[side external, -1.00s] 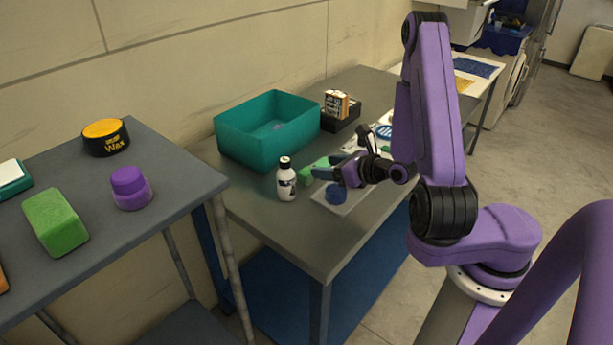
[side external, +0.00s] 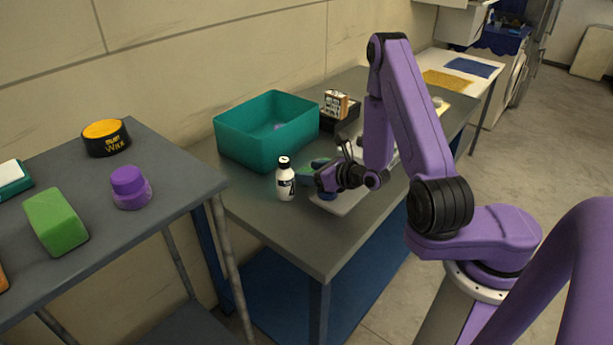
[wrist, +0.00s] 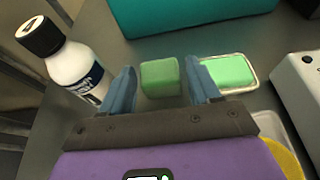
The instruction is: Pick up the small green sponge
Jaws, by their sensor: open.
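The small green sponge (wrist: 160,77) is a block on the grey table. In the wrist view it sits between the two blue fingers of my gripper (wrist: 160,66). The fingers are spread, with a narrow gap visible on each side of it, and it is not held. In the side view my gripper (side external: 308,177) is low over the table, just right of the white bottle, and mostly hides the sponge. A paler green block (wrist: 228,71) lies in a clear-rimmed dish just right of the right finger.
A white bottle with a black cap (side external: 286,180) stands close on the left. A teal bin (side external: 262,147) is behind. A pale tray (side external: 350,200) lies under the wrist. A larger green block (side external: 57,222), purple container (side external: 130,188) and wax tin (side external: 105,138) are on the left table.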

